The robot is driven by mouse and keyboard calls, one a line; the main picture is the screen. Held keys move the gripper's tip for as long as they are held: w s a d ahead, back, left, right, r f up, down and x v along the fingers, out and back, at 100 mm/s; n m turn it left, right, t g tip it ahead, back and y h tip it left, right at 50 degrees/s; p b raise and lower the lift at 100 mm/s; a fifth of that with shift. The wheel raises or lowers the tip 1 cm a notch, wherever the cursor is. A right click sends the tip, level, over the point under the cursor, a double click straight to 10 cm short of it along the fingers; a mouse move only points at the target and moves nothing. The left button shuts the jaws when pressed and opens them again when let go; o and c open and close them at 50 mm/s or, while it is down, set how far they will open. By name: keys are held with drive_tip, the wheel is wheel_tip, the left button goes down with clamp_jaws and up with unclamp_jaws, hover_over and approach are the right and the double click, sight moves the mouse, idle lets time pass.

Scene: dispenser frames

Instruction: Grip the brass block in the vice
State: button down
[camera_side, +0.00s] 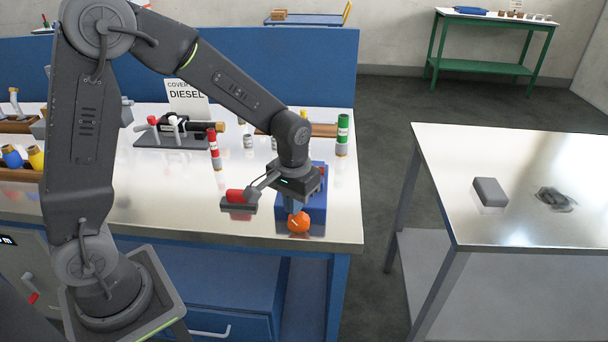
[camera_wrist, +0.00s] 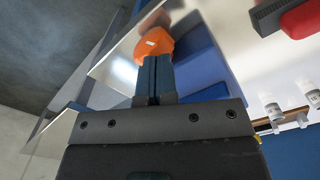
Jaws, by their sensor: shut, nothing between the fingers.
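The blue vice (camera_side: 317,212) stands near the front right corner of the steel-topped bench, partly hidden behind my gripper (camera_side: 294,208). Its blue body also shows in the wrist view (camera_wrist: 198,58). An orange knob (camera_side: 298,223) sits at the vice's front, and appears just beyond my fingertips (camera_wrist: 153,62) in the wrist view (camera_wrist: 154,44). My gripper is shut and empty, pointing down at the knob; I cannot tell whether they touch. A small tan-brown patch (camera_wrist: 160,19) shows beyond the knob; I cannot tell whether it is the brass block. The jaw opening is hidden.
A red-topped grey item (camera_side: 238,198) lies just left of the vice. Red (camera_side: 214,150) and green (camera_side: 343,134) cylinders, small white bottles (camera_side: 248,142) and a toggle-clamp fixture (camera_side: 172,134) stand behind. A separate steel table (camera_side: 520,160) on the right carries a grey block (camera_side: 489,192).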

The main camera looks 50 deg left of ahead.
drive_tip(key=shift+f, duration=0.45)
drive_tip(key=shift+w+d, duration=0.75)
idle(1.9)
drive_tip(key=shift+r, duration=1.05)
drive_tip(key=shift+a, duration=0.1)
drive_tip(key=shift+s+a, duration=0.65)
drive_tip(key=shift+s, duration=0.1)
